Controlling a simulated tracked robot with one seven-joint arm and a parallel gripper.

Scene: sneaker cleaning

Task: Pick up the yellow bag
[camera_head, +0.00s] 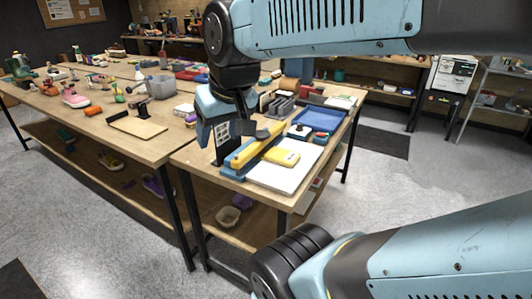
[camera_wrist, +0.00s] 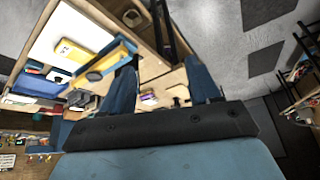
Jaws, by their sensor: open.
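A small yellow bag (camera_head: 282,156) lies flat on a white board (camera_head: 290,176) near the front corner of the right-hand table. In the wrist view the yellow bag (camera_wrist: 70,50) shows at upper left on the white board (camera_wrist: 52,30). A longer yellow bar (camera_head: 250,152) on a blue base lies just left of it. My gripper (camera_head: 238,142) is above the table's near edge, left of the bag and apart from it. In the wrist view my gripper (camera_wrist: 163,78) has its fingers spread with nothing held between them.
A blue tray (camera_head: 318,121) and grey holders stand behind the board. A wooden board with a black stand (camera_head: 138,125) and several shoes occupy the left table. A bowl (camera_head: 229,216) sits on the shelf below. Grey floor lies open in front.

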